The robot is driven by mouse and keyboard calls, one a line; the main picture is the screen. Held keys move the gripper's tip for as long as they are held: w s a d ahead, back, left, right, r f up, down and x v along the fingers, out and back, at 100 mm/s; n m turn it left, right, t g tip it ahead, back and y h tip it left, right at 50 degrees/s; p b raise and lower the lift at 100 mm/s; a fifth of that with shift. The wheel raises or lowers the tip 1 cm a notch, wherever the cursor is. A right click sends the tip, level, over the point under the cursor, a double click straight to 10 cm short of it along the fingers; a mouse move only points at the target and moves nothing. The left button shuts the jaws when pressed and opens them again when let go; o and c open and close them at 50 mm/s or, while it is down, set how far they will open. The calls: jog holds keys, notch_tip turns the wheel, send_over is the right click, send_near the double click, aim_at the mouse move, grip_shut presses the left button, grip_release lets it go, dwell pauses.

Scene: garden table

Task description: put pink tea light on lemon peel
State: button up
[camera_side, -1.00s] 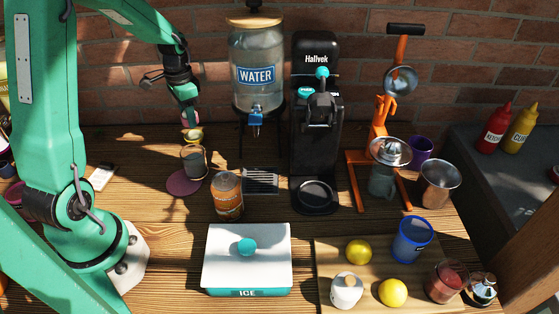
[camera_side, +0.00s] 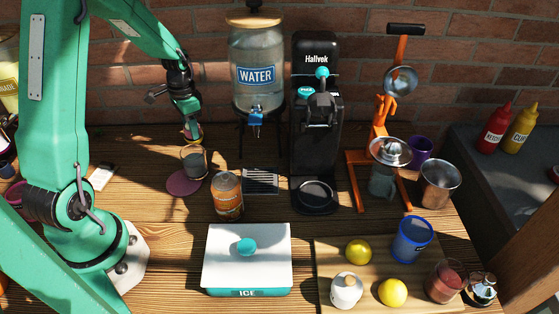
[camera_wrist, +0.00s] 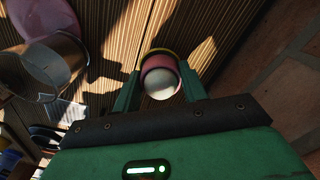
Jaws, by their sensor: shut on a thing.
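The pink tea light (camera_wrist: 161,64) has a pale top and sits between the fingers of my gripper (camera_wrist: 160,92) in the wrist view. My gripper (camera_side: 192,132) is shut on it, low behind the glass in the side view. The yellow lemon peel shows as a rim (camera_wrist: 160,51) just beyond and beneath the tea light. In the side view only a little yellow shows at the gripper tip. The tea light is over the peel or right at it. I cannot tell whether they touch.
A clear glass (camera_side: 194,162) stands close in front of my gripper, by a pink coaster (camera_side: 183,183). The brick wall (camera_side: 150,75) is behind.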

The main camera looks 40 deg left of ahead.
jog(key=shift+f, duration=0.2)
jog(key=o, duration=1)
jog(key=shift+c, duration=0.2)
notch_tip(320, 180, up, 12)
jog(key=shift+r, duration=0.25)
